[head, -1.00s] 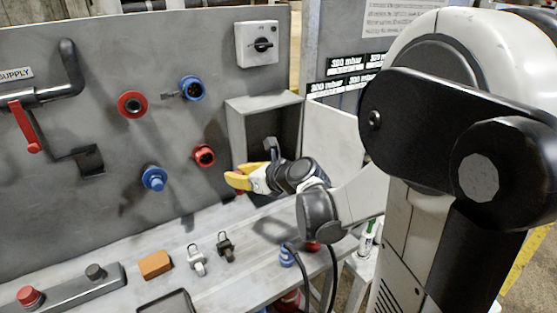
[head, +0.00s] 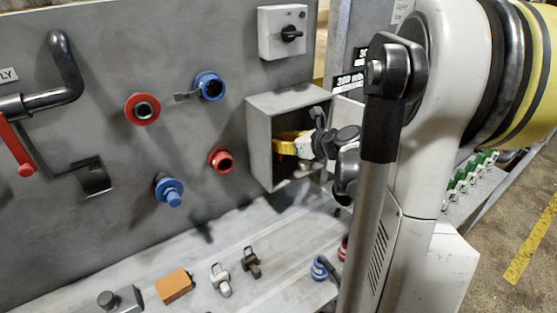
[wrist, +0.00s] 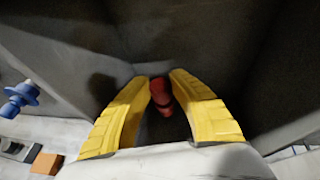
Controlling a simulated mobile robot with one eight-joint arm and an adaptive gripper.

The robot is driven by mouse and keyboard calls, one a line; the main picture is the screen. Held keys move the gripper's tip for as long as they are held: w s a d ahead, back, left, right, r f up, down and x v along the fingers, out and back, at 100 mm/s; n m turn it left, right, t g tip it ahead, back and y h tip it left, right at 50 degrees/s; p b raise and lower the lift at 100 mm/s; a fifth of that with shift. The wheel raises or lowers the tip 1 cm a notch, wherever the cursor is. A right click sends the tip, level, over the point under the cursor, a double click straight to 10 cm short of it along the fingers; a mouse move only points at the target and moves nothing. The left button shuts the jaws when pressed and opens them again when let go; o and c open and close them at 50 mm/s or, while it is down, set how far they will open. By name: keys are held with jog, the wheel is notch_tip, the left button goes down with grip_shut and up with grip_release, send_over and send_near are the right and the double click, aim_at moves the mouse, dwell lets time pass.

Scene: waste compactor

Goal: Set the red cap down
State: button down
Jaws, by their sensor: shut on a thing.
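The red cap (wrist: 161,95) shows in the wrist view between the two yellow fingers, near their tips. My gripper (wrist: 161,78) is shut on it. In the head view my gripper (head: 284,143) reaches into the open grey box (head: 258,150) on the panel, its yellow fingers inside the opening. The cap cannot be made out in the head view. In the wrist view dark box walls surround the fingertips; I cannot tell whether the cap touches a surface.
Left of the box are a red socket (head: 220,160), a blue capped fitting (head: 170,191), another red socket (head: 142,109) and a blue one (head: 209,86). An orange block (head: 174,285) and two small latches lie on the ledge (head: 120,275) below. The box door (head: 347,110) stands open at right.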

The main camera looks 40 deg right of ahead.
aim_at(281, 155)
notch_tip(281, 155, down, 5)
jog(key=shift+r+b, duration=0.1)
jog(key=shift+b, duration=0.75)
jog(key=shift+r, duration=0.15)
jog(key=c, duration=1.6)
grip_release()
jog(key=shift+f, duration=0.25)
jog(key=o, duration=0.4)
jog(key=shift+c, duration=0.2)
jog(key=shift+r, duration=0.1)
